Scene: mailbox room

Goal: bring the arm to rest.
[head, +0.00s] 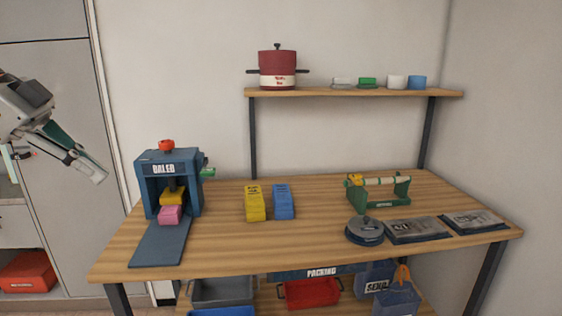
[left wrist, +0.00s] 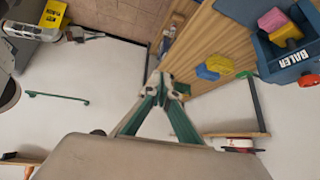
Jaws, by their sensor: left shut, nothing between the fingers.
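My left gripper (head: 97,174) hangs in the air at the left of the head view, in front of the grey cabinet and left of the blue baler (head: 170,172). It is shut and empty, pointing down and to the right. It touches nothing that I can see. In the left wrist view its fingers (left wrist: 161,84) meet at the tips with nothing between them. My right gripper does not show in the head view.
The wooden packing table (head: 225,243) carries the baler with a pink block (head: 168,215), a yellow block (head: 255,203), a blue block (head: 283,202), a green-framed roller (head: 380,190) and grey packs (head: 418,230). A wall shelf (head: 330,92) holds a red pot (head: 277,70).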

